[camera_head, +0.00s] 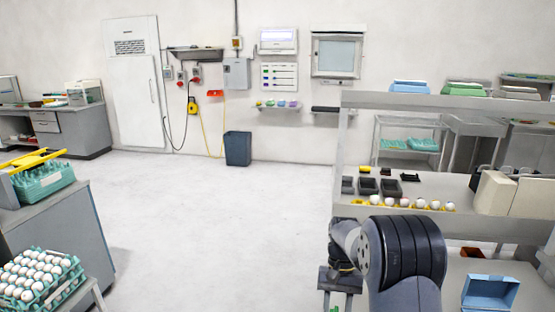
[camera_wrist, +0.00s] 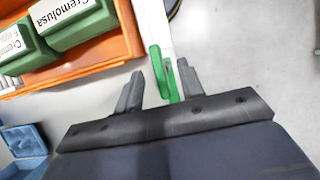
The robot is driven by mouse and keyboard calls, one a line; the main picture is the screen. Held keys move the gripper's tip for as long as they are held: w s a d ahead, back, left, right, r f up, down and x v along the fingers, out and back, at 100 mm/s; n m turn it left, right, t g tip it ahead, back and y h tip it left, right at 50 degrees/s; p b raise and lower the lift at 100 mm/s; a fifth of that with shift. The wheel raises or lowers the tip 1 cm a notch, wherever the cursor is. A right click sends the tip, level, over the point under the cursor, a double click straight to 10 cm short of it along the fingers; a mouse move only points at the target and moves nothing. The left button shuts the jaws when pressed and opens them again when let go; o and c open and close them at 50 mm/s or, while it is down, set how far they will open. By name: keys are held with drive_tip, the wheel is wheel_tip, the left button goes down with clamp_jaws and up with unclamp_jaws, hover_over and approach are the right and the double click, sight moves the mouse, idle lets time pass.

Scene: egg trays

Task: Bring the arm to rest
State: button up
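My gripper (camera_wrist: 160,80) shows in the wrist view with its two grey fingers apart. A green piece (camera_wrist: 157,72) shows in the gap between them, beside a pale post. There is a gap between it and the left finger, and I cannot tell how far beyond the fingers it lies. In the head view my arm is folded at the lower right, in front of the shelf unit, and my gripper (camera_head: 340,285) hangs low and partly cut off by the bottom edge.
A shelf unit (camera_head: 420,101) holding eggs and dark boxes stands close to my arm. A blue open box (camera_head: 490,292) is at lower right. The wrist view shows an orange crate (camera_wrist: 127,35) with green cartons. An egg tray (camera_head: 62,287) is at left. The middle floor is clear.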

drive_tip(key=x, duration=0.3)
drive_tip(key=shift+s+f, duration=0.2)
drive_tip(key=shift+f, duration=0.05)
drive_tip(key=shift+f+m, duration=0.15)
drive_tip(key=shift+m, duration=0.35)
drive_tip(key=shift+m+y, duration=0.5)
drive_tip(key=shift+m, duration=0.5)
drive_tip(key=m+y, duration=0.1)
drive_tip(key=m, duration=0.1)
drive_tip(key=m+t, duration=0.1)
drive_tip(key=m, duration=0.2)
drive_tip(key=shift+w+a+y, duration=0.15)
drive_tip(key=shift+a+y, duration=0.05)
drive_tip(key=shift+y, duration=0.2)
drive_tip(key=shift+t, duration=0.3)
drive_tip(key=shift+p, duration=0.3)
